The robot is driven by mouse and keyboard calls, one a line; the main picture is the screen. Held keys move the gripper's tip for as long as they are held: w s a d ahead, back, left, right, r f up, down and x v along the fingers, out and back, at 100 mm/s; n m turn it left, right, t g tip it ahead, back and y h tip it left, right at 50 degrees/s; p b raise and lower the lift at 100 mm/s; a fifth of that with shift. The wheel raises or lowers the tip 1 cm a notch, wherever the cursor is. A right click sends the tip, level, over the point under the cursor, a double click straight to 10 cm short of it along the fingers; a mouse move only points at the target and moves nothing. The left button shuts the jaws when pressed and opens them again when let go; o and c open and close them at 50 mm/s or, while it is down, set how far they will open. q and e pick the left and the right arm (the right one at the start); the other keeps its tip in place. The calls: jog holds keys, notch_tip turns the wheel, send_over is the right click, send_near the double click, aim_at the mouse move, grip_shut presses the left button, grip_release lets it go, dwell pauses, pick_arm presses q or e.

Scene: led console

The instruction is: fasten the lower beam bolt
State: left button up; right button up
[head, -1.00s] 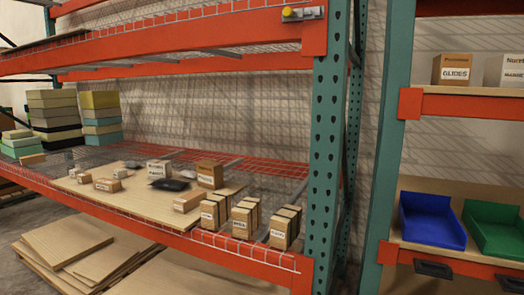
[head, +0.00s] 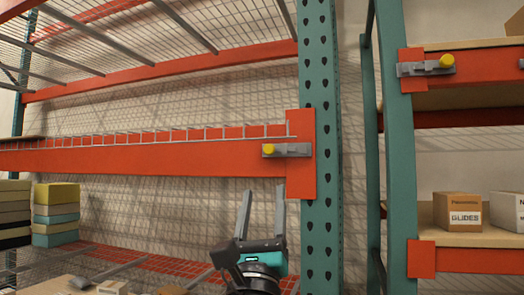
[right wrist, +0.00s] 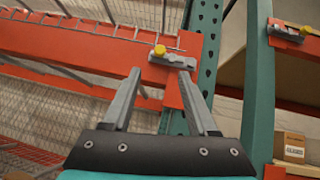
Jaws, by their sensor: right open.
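A yellow bolt (head: 268,150) sits in a grey bracket (head: 292,150) at the right end of the left rack's orange beam (head: 150,158), by the teal upright. It also shows in the right wrist view (right wrist: 160,50), just beyond the fingertips. A second yellow bolt (head: 446,61) with a grey bracket is on the right rack's beam, higher in the head view. My right gripper (head: 263,194) is open and empty below the first bolt, fingers pointing up towards it, apparently not touching. My left gripper is not in view.
The teal upright (head: 320,120) stands right beside the first bolt, with another upright (head: 400,170) farther right. Boxes labelled Glides (head: 457,211) stand on the right shelf. Stacked boxes (head: 55,214) are at the left. Space below the beam is open.

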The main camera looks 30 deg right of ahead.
aim_at(270, 152)
jog(key=p+x, duration=0.3)
jog(key=x, duration=1.1)
grip_shut()
jog(key=shift+d, duration=0.1)
dwell(0.9)
